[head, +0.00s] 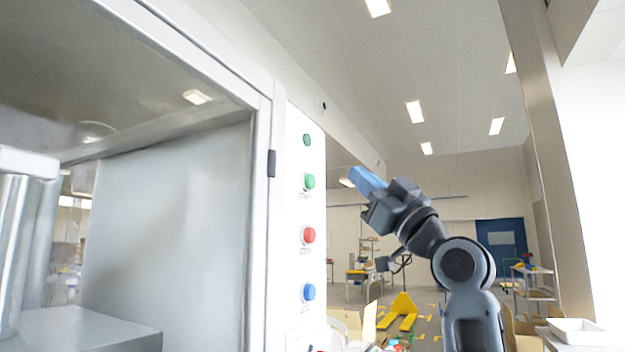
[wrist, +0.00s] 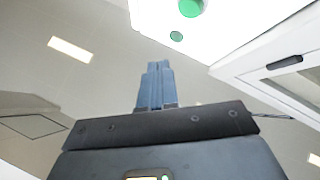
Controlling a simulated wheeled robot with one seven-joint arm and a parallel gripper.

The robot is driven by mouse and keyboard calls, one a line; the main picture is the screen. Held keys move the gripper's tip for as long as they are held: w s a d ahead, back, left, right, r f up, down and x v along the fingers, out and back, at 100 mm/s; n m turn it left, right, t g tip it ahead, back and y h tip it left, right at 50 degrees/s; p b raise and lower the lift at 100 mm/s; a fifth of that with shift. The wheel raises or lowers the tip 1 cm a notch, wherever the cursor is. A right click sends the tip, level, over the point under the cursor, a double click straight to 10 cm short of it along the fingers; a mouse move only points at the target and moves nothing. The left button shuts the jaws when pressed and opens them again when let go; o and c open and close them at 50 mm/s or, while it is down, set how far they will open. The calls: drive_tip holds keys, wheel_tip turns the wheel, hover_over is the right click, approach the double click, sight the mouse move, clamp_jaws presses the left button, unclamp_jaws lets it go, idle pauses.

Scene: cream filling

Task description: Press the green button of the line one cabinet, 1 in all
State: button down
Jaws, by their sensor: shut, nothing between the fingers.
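The cabinet (head: 262,190) stands on the left in the head view, with a white control panel (head: 293,205) on its right side. On the panel are a green button (head: 309,181), a red button (head: 308,235) below it and a blue button (head: 308,292) lowest. In the wrist view the green button (wrist: 191,7) is at the top edge, beyond my blue fingertips (wrist: 155,70).
A glazed cabinet door frame with a dark handle (head: 272,163) is left of the panel. A beige pillar (head: 545,170) stands at the right. Behind are a yellow pallet truck (head: 400,311), carts and boxes. The air around my gripper is free.

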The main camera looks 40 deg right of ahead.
sight(310, 181)
drive_tip(key=shift+w+a, duration=0.3)
drive_tip(key=shift+w, duration=0.6)
drive_tip(key=shift+w+a, duration=0.3)
drive_tip(key=shift+w, duration=0.55)
drive_tip(key=shift+w+a, duration=0.3)
drive_tip(key=shift+w, duration=0.6)
drive_tip(key=shift+w+a, duration=0.15)
drive_tip(key=shift+w, duration=0.2)
drive_tip(key=shift+w+a+b, duration=0.2)
drive_tip(key=shift+w+b, duration=0.15)
drive_tip(key=shift+w, duration=0.15)
idle(0.7)
drive_tip(key=shift+s+d, duration=0.3)
drive_tip(key=shift+s, duration=0.6)
